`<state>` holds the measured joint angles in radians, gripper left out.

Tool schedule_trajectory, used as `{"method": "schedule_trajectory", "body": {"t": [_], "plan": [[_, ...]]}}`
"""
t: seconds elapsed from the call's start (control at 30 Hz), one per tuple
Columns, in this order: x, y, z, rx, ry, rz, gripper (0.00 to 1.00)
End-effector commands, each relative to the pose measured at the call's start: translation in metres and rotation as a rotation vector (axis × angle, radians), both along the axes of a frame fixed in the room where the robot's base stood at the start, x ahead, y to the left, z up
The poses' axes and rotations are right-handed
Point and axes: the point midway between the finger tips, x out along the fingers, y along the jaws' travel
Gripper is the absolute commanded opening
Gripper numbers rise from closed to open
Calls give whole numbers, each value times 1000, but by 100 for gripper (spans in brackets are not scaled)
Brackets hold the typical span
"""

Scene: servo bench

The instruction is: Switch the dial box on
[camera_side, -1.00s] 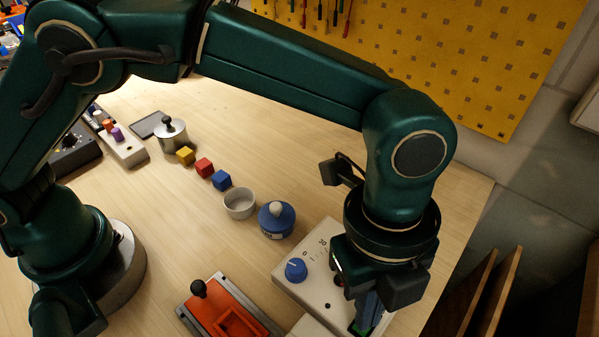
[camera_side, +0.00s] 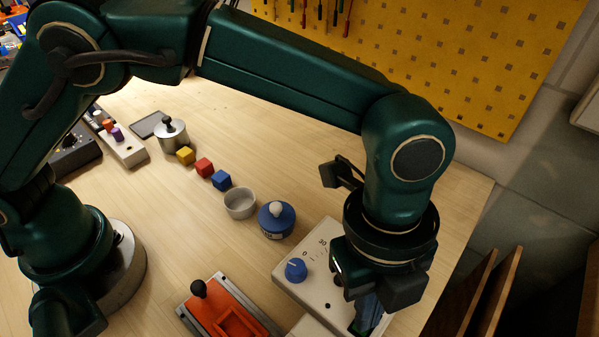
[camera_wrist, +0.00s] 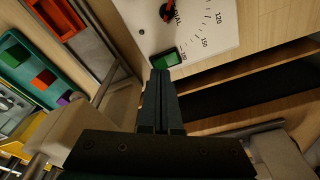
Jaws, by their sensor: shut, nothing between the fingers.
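The dial box is a pale box (camera_side: 318,277) at the lower right in the side view, with a blue knob (camera_side: 296,269) and printed scale marks. In the wrist view its panel (camera_wrist: 212,48) shows "DIAL", numbers, a red pointer (camera_wrist: 170,14) and a green switch (camera_wrist: 166,59) near the corner. My gripper (camera_wrist: 160,74) is shut and empty. Its fingertips are right at the near edge of the green switch in the wrist view; I cannot tell whether they touch it. In the side view my wrist hides part of the box.
An orange tray with a black-knobbed lever (camera_side: 225,312) stands left of the box. A blue lidded pot (camera_side: 277,220), a white bowl (camera_side: 240,203) and small coloured cubes (camera_side: 204,167) lie farther back. The wooden bench (camera_side: 185,235) between them and my base is clear.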

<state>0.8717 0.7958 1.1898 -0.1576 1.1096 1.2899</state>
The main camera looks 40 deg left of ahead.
Motion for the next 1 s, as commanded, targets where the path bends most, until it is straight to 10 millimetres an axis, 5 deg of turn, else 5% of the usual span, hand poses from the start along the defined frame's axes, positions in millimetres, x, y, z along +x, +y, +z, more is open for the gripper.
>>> {"method": "schedule_trajectory", "body": {"t": [1.0], "plan": [[0, 0, -15, 0, 1, 0, 0]]}}
